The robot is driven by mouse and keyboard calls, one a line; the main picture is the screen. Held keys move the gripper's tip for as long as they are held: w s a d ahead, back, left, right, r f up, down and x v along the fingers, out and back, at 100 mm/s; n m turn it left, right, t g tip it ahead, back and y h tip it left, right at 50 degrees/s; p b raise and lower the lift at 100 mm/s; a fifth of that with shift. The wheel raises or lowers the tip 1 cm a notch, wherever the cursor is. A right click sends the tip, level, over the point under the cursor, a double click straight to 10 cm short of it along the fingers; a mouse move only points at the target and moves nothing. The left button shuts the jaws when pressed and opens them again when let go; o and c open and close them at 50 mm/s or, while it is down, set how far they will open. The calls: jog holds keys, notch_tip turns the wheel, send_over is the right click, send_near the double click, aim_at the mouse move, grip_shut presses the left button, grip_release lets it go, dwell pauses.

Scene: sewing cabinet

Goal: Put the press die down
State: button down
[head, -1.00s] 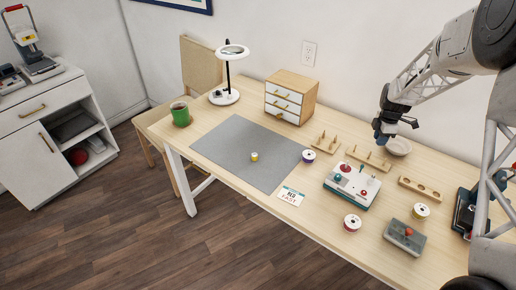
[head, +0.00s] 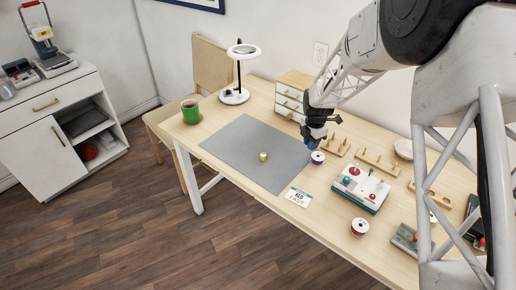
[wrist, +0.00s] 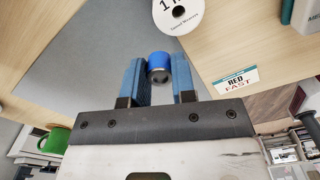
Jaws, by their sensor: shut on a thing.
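The press die appears to be the short blue cylinder with a grey end (wrist: 159,64) in the wrist view. My gripper (wrist: 159,82) is shut on it, with one blue finger pad on each side. In the head view my gripper (head: 312,143) hangs near the right edge of the grey mat (head: 235,138), above the table, close to a purple spool. The die is too small to make out between the fingers there.
A small yellow-and-white cylinder (head: 263,156) stands on the mat, which is otherwise clear. The purple spool (head: 317,158), a RED FAST card (head: 298,197), a wooden peg rack (head: 336,146) and a control box (head: 361,189) lie around its right side. A drawer box (head: 291,97) stands behind.

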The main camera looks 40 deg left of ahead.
jog(key=s+a+n, duration=0.1)
jog(key=s+a, duration=0.2)
jog(key=s, duration=0.2)
jog(key=s+a+n, duration=0.2)
jog(key=s+a, duration=0.2)
jog(key=s, duration=0.1)
jog(key=s+a+f+n, duration=0.1)
jog(key=s+a, duration=0.3)
jog(key=s, duration=0.1)
jog(key=shift+s+a+f, duration=0.1)
jog(key=shift+s+a, duration=0.1)
jog(key=shift+s, duration=0.1)
jog(key=shift+w+a, duration=0.1)
send_over(254, 141)
jog(key=shift+s+d+f, duration=0.3)
jog(key=shift+s+f, duration=0.05)
jog(key=shift+f, duration=0.35)
jog(key=shift+w+a, duration=0.25)
jog(key=shift+a, duration=0.05)
jog(key=shift+f, duration=1.75)
jog(key=shift+f, duration=0.2)
jog(key=c, duration=0.9)
grip_release()
jog(key=shift+c, duration=0.2)
